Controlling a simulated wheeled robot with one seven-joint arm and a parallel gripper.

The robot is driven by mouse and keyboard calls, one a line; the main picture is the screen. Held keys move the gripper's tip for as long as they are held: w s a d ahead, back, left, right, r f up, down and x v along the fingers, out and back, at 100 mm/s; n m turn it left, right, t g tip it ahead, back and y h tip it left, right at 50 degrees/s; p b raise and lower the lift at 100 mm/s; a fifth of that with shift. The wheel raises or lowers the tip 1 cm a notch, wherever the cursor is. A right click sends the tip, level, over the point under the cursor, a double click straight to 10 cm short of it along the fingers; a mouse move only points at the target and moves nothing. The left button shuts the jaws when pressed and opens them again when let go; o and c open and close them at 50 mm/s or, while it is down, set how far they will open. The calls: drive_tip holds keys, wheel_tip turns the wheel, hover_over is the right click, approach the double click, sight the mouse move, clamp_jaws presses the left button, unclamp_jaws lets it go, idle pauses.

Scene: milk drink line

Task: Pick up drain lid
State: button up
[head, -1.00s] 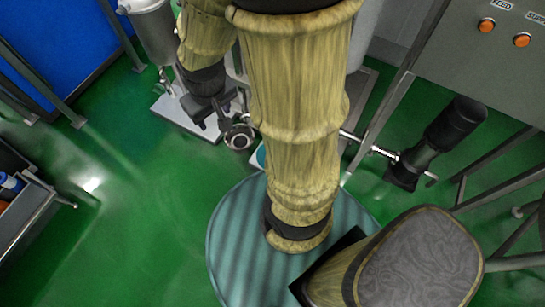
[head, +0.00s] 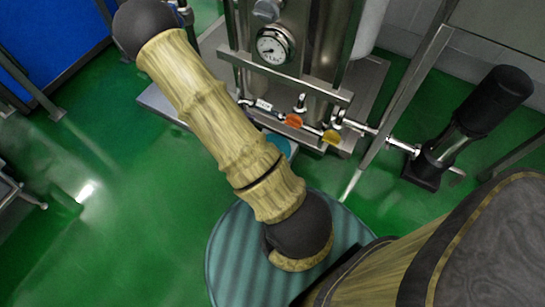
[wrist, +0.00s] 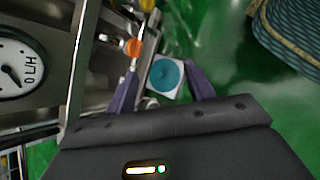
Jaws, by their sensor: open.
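A teal round disc, which I take as the drain lid (wrist: 165,76), lies on a white square plate (wrist: 157,92) at floor level in the wrist view. In the head view a part of the teal disc (head: 281,144) shows beyond my arm; the rest is hidden. My gripper (wrist: 161,70) shows in the wrist view with its two purple fingers spread apart and nothing between them. The lid appears in the gap between the fingers, some distance beyond them. I cannot see my gripper in the head view.
A black pump (head: 470,120) stands at the right.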

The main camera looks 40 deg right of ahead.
drive_tip(key=w+d+f+n+t+h+b, duration=0.1)
drive_tip(key=f+n+b, duration=0.3)
drive_tip(key=f, duration=1)
drive_tip(key=w+d+f+n+t+h+b, duration=0.2)
drive_tip(key=f+b, duration=0.7)
drive_tip(key=f, duration=0.5)
drive_tip(key=w+d+f+n+t+h+b, duration=0.1)
drive_tip(key=w+d+f+n+t+b, duration=0.2)
drive_tip(key=f, duration=1)
drive_tip(key=n+t+b, duration=0.1)
drive_tip(key=n+b, duration=0.2)
drive_tip(key=n, duration=0.1)
drive_tip(key=shift+w+d+f+t+b, duration=0.15)
drive_tip(key=shift+d+f+t+b, duration=0.1)
drive_tip(key=shift+f+t+b, duration=0.15)
drive_tip(key=b+x, duration=0.7)
drive_tip(key=x, duration=0.4)
drive_tip(key=shift+f, duration=0.15)
drive_tip(key=shift+d+f, duration=0.1)
drive_tip(key=shift+d, duration=0.3)
drive_tip(key=shift+w+d, duration=0.1)
drive_tip(key=shift+d, duration=0.15)
